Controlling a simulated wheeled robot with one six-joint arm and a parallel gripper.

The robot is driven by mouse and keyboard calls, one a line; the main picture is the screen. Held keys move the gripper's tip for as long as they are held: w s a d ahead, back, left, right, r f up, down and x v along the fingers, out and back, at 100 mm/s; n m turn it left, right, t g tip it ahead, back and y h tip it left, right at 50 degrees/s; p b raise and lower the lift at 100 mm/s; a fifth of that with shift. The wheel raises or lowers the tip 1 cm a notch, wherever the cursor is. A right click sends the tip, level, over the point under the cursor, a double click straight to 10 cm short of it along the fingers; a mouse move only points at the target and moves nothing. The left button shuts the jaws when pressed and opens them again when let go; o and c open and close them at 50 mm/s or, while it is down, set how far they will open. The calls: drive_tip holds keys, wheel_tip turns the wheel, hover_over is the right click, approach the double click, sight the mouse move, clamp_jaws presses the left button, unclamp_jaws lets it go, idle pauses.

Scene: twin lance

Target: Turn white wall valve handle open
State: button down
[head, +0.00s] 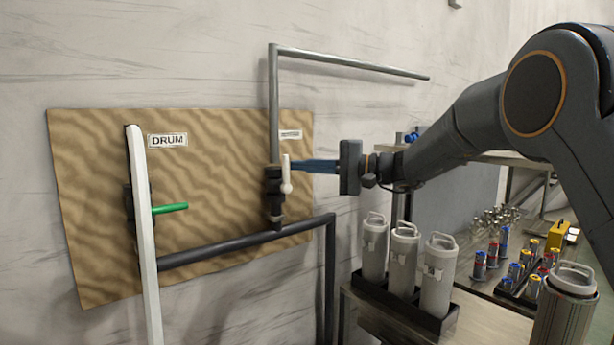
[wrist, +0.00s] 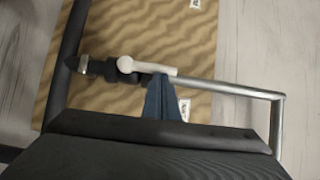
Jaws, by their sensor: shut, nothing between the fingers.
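The white valve handle (head: 287,175) is on a dark valve body (head: 273,192) on the wall piping. In the head view it stands upright, in line with the vertical pipe. In the wrist view the white handle (wrist: 146,67) lies along the pipe, with its round hub at the left. My gripper (head: 296,166) is shut, its blue fingers together and empty. The fingertips are right at the handle, and the wrist view shows the blue fingers (wrist: 164,84) overlapping its lower edge. I cannot tell whether they touch it.
A wooden board (head: 215,225) backs the pipes. A green handle (head: 170,208) and a white pipe (head: 144,230) are at its left, by a DRUM label (head: 168,140). Grey canisters (head: 404,262) stand in a dark tray below my arm. A grey pipe (head: 350,61) runs above.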

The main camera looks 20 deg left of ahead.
drive_tip(key=shift+s+a+r, duration=0.1)
drive_tip(key=shift+s+a, duration=0.15)
drive_tip(key=shift+s, duration=0.1)
drive_tip(key=w+d+b, duration=0.5)
drive_tip(key=d+b, duration=0.1)
drive_tip(key=d, duration=0.7)
drive_tip(key=s+d+f+m+t+h, duration=0.1)
drive_tip(key=s+d+f+h, duration=0.2)
drive_tip(key=d+f, duration=0.45)
drive_tip(key=s+d+f+m+h, duration=0.1)
drive_tip(key=s+d+f+h, duration=0.3)
drive_tip(key=f, duration=0.6)
drive_tip(key=s+d+f+m+t+h, duration=0.1)
drive_tip(key=s+d+f+m+h, duration=0.15)
drive_tip(key=d+f, duration=0.55)
drive_tip(key=s+d+f+n+h, duration=0.1)
drive_tip(key=s+d+f+h, duration=0.3)
drive_tip(key=s+d+f, duration=0.3)
drive_tip(key=s+d+f+n+h, duration=0.2)
drive_tip(key=s+d+f+h, duration=0.2)
drive_tip(key=s+d+f, duration=0.4)
drive_tip(key=s+d, duration=0.5)
drive_tip(key=d, duration=0.1)
drive_tip(key=shift+d+f, duration=0.2)
drive_tip(key=shift+d, duration=0.1)
